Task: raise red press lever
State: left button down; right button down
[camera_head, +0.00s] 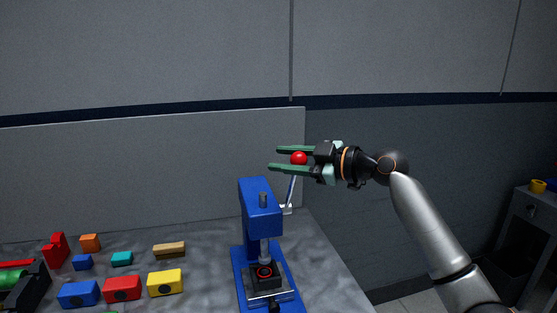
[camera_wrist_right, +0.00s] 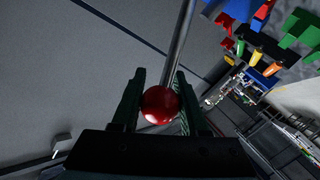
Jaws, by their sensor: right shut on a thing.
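A blue press (camera_head: 255,215) stands on the right part of the table in the head view. Its lever (camera_head: 291,190) rises from the press's right side, tilted slightly, and ends in a red ball knob (camera_head: 299,158). My right gripper (camera_head: 283,160) comes in from the right with its green fingers on both sides of the knob. The right wrist view shows the red knob (camera_wrist_right: 160,105) between the fingers, with the grey lever rod (camera_wrist_right: 178,45) running up out of the picture. My left gripper is in neither view.
Coloured blocks, among them a yellow block (camera_head: 165,282), a red block (camera_head: 122,288) and a blue block (camera_head: 79,294), lie on the table left of the press. A grey panel (camera_head: 150,170) stands behind the table.

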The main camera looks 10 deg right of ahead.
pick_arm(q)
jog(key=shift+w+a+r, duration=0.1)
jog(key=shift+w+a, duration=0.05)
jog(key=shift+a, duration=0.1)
pick_arm(e)
jog(key=shift+w+f, duration=0.2)
jog(key=shift+f, duration=0.35)
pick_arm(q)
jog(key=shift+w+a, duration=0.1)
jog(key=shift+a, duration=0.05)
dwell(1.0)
pick_arm(e)
jog(key=c, duration=0.7)
grip_release()
jog(key=shift+w+g, duration=0.15)
jog(key=shift+g, duration=0.15)
jog(key=shift+c, duration=0.2)
jog(key=shift+o, duration=0.7)
jog(key=shift+w, duration=0.15)
jog(key=shift+o, duration=0.8)
jog(key=shift+r, duration=0.2)
pick_arm(q)
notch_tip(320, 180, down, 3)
jog(key=b, duration=0.3)
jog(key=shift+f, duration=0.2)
pick_arm(e)
jog(key=v, duration=1.2)
jog(key=shift+s, duration=0.4)
